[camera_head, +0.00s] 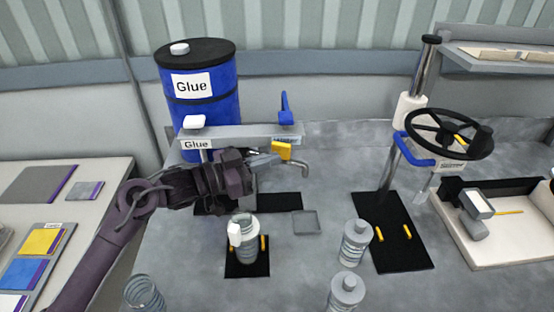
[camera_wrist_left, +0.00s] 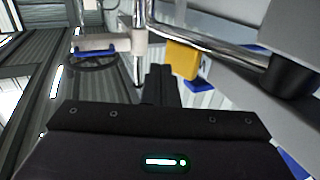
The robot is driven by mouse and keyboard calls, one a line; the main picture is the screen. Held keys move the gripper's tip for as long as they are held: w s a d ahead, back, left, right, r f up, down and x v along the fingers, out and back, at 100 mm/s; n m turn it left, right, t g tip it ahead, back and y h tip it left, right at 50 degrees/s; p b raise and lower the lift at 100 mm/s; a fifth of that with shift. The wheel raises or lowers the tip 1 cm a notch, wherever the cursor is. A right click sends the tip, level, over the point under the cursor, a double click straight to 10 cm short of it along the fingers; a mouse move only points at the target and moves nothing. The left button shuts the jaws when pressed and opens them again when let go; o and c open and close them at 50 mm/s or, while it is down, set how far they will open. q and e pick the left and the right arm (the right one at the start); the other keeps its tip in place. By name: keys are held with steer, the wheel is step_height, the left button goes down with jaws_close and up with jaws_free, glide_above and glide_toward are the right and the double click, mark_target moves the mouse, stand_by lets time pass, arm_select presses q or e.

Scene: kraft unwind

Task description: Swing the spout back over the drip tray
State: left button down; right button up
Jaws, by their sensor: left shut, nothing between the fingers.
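The metal spout (camera_head: 302,166) comes out below the grey "Glue" beam and bends down at its right end. A yellow block (camera_head: 281,151) sits on it. In the left wrist view the spout is a bent chrome pipe (camera_wrist_left: 210,40) with the yellow block (camera_wrist_left: 182,60) on it. A small grey square plate (camera_head: 306,222), seemingly the drip tray, lies on the table below the spout's end. My left gripper (camera_head: 272,160) is shut and empty just left of the spout, close to the yellow block; contact cannot be told. My right gripper is out of view.
A blue glue drum (camera_head: 205,108) stands behind the beam (camera_head: 240,135). An open jar (camera_head: 244,245) stands on a black mat below my left arm. Bottles (camera_head: 355,243) stand front right. A black handwheel (camera_head: 449,133) and a cream tray (camera_head: 480,252) are at the right.

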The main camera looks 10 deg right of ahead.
arm_select(q)
steer(key=b+v, duration=0.1)
steer(key=v, duration=0.4)
steer(key=shift+s+a, duration=0.15)
steer(key=shift+a, duration=0.1)
